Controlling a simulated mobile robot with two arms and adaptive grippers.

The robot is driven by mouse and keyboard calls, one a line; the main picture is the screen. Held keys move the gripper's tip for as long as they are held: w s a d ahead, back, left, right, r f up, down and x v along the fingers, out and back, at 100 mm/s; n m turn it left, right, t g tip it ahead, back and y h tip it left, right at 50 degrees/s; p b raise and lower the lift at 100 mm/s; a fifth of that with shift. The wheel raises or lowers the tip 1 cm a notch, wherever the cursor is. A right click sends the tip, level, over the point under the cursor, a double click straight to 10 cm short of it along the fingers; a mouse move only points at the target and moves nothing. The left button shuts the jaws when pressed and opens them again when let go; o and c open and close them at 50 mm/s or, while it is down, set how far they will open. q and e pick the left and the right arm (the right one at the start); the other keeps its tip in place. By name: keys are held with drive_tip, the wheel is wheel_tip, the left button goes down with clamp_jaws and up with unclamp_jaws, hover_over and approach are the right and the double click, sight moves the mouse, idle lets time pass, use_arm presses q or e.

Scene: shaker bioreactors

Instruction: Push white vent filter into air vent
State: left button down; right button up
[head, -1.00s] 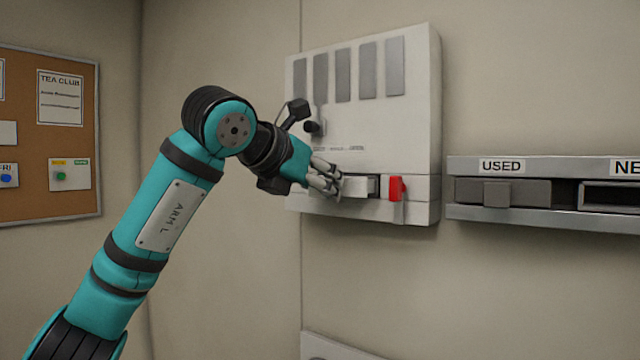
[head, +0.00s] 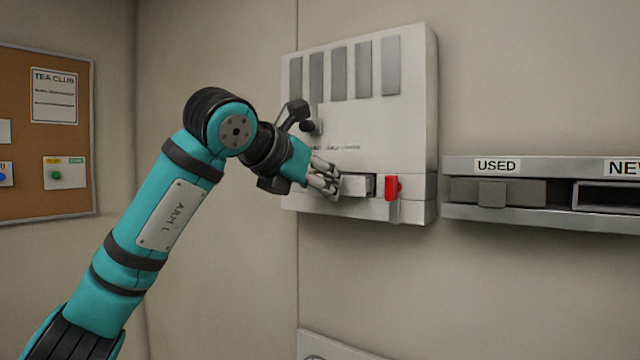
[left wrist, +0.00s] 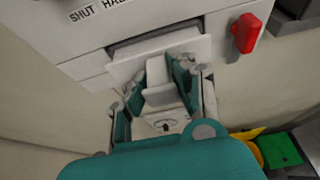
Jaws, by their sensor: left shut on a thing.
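The air vent unit (head: 408,130) is a white box on the wall with grey slats at its top and a slot low on its front. The white vent filter (head: 355,186) sits at this slot, partly hidden by my fingers; its white front plate also shows in the left wrist view (left wrist: 190,50). My left gripper (head: 334,180) is shut on the filter's handle (left wrist: 158,82), with a finger on each side. In the wrist view a dark gap shows above the plate; how deep the filter sits is hard to tell. My right gripper is not in view.
A red latch (head: 393,188) is just right of the slot. A shelf (head: 540,218) at right has a USED bay holding a grey filter (head: 492,193) and an open bay beside it. A cork board (head: 60,200) hangs at left.

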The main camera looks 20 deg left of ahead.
use_arm(q)
drive_tip(key=shift+w+d+p, duration=0.25)
drive_tip(key=shift+w+p, duration=0.1)
drive_tip(key=shift+w, duration=0.25)
drive_tip(key=shift+w+d+p, duration=0.2)
drive_tip(key=shift+w+p, duration=0.15)
drive_tip(key=shift+w, duration=0.25)
idle(1.0)
drive_tip(key=c, duration=1)
unclamp_jaws()
drive_tip(key=shift+c, duration=0.2)
drive_tip(key=shift+s+r, duration=0.15)
drive_tip(key=shift+s, duration=0.05)
drive_tip(key=v, duration=1.1)
drive_tip(key=shift+s, duration=0.25)
drive_tip(key=shift+a, duration=0.15)
